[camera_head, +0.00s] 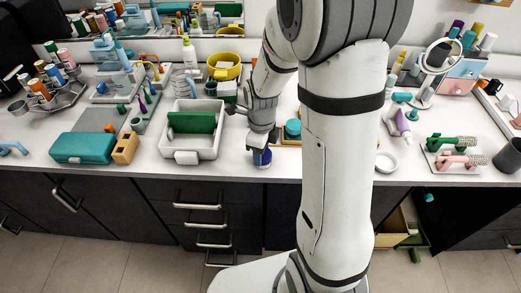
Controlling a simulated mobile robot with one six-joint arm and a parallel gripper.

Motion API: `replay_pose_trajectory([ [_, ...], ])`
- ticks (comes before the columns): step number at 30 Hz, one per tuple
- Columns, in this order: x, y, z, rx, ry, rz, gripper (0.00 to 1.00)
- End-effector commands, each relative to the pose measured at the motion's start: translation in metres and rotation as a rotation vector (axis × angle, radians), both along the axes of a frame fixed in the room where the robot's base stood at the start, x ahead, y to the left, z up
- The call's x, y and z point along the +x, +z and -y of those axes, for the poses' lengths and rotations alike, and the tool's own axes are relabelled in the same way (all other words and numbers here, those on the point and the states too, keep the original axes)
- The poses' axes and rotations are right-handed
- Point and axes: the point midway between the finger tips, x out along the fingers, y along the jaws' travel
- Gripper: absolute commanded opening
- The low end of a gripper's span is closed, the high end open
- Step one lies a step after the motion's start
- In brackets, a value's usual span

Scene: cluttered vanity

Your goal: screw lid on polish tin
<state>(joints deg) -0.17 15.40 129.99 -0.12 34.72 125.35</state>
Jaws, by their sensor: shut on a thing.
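My gripper (262,146) points down at the front edge of the vanity top, just right of the white bin. It is shut on a small blue piece (262,157), which looks like the lid. A paler band, which looks like part of the polish tin (262,165), shows just below the blue. The two look in line and upright. Whether the lid touches the tin or how it sits on the threads is too small to tell. The fingers hide the top of the lid.
A white bin (182,156) with a green block stands close on the left. A teal jar (293,129) on a tan tray is close on the right, partly behind my arm. A white dish (387,161) lies farther right. The counter's front edge is very near.

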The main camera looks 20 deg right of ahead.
Motion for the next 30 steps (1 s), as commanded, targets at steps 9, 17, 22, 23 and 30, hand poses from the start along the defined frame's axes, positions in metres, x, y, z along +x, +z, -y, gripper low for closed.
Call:
replay_pose_trajectory([
  [9,0.0035,0.002,0.001,0.0,-0.262,0.01,0.2],
  [17,0.0039,0.0028,0.0014,0.001,-0.403,0.009,0.2],
  [22,0.004,0.003,0.0015,0.0,-0.401,0.01,0.2],
  [23,0.004,0.003,0.0015,0.0,-0.403,0.01,0.2],
  [30,0.0045,0.0025,0.0024,0.001,-0.626,0.01,0.2],
])
